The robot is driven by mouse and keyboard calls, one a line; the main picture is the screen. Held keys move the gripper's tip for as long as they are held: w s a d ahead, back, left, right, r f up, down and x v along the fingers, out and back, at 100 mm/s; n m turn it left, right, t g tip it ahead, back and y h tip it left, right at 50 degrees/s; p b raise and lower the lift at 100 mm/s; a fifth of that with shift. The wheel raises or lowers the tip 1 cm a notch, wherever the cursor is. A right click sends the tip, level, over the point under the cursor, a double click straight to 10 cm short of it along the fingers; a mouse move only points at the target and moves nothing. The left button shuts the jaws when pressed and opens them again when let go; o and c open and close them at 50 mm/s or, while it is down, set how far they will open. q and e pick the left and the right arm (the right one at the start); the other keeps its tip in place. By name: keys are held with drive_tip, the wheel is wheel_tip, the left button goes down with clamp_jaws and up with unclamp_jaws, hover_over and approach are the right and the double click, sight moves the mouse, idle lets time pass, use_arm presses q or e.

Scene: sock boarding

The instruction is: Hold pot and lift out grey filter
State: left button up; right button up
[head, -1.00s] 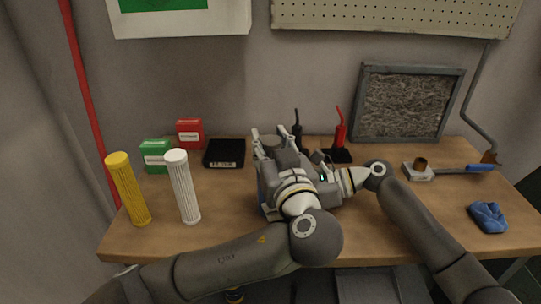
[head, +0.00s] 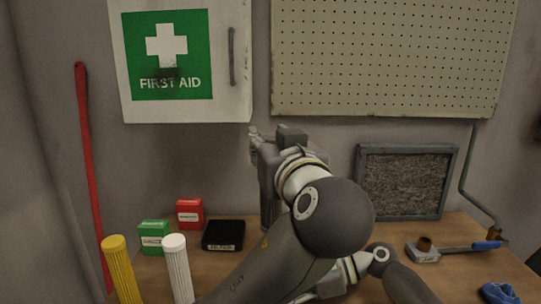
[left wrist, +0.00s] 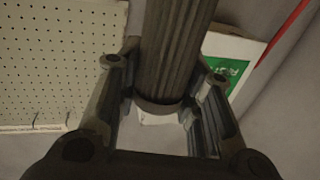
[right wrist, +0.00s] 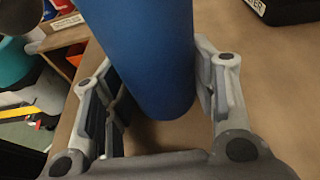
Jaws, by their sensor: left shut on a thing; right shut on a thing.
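The grey filter (left wrist: 178,45) is a dark ribbed cylinder in the left wrist view. One end with a rim shows between the fingers; the other end runs out of the picture. My left gripper (left wrist: 163,68) is shut on it; in the head view this gripper (head: 262,140) is raised against the wall, above the bench. The pot (right wrist: 145,55) is a smooth blue cylinder in the right wrist view, and my right gripper (right wrist: 165,65) is shut around it. My left arm hides the pot and right gripper in the head view. The pot's inside is not visible.
A yellow filter (head: 121,270) and a white filter (head: 178,268) stand at the front left. Green (head: 153,236) and red (head: 189,213) boxes and a black case (head: 223,235) lie behind. A framed panel (head: 405,182) leans right; a first aid cabinet (head: 240,85) hangs above.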

drive_tip(key=o, duration=0.9)
drive_tip(key=shift+c, duration=0.2)
